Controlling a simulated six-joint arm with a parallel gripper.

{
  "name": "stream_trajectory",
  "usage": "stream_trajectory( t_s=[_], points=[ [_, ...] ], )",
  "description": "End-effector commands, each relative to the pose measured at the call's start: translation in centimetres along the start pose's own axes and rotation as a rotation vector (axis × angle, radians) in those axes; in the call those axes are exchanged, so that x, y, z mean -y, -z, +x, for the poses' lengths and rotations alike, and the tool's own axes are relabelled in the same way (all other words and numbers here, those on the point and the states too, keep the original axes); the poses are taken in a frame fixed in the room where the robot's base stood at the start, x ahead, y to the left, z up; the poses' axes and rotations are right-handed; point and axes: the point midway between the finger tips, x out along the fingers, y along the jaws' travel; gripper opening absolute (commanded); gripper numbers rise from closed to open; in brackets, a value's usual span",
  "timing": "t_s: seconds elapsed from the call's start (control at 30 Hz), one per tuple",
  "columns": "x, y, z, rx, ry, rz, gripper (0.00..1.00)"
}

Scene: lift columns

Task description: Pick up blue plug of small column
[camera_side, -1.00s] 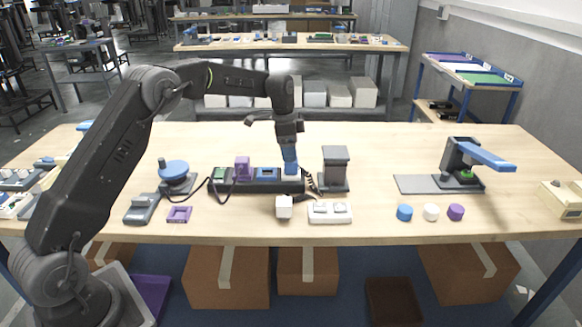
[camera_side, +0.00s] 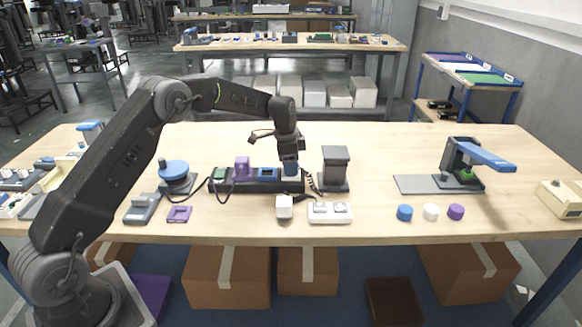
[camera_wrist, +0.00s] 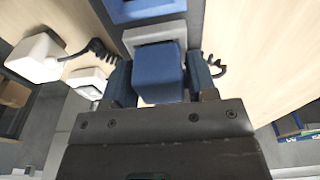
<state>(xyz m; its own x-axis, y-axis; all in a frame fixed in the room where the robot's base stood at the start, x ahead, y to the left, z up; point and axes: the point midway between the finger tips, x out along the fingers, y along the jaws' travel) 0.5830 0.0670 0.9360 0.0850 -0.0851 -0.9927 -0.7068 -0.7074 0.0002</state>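The blue plug (camera_wrist: 158,72) stands on a grey seat between my gripper's fingers in the wrist view. In the side view my gripper (camera_side: 290,163) points down over the right end of the black base (camera_side: 230,187), with its fingers around the plug and hiding most of it. In the wrist view one finger of my gripper (camera_wrist: 160,78) is close along each side of the plug. I cannot tell whether they press on it. A short grey column (camera_side: 335,170) stands just right of the base in the side view.
A purple block (camera_side: 241,168) and a blue module (camera_side: 267,174) sit on the base. A white plug (camera_side: 284,206) and a white socket strip (camera_side: 330,212) lie in front, with a dark cable nearby. The table is clear between the grey column and the blue-armed stand (camera_side: 465,165).

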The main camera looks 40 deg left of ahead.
Motion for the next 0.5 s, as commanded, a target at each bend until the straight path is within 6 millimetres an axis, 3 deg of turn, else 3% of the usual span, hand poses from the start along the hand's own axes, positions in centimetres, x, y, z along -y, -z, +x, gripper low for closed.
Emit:
stream_trajectory(
  t_s=[0.3,0.5],
  points=[
    [0.01,0.00,-0.04,0.000,0.000,0.000,0.22],
    [0.02,0.01,-0.07,0.000,0.001,0.000,0.21]
  ],
)
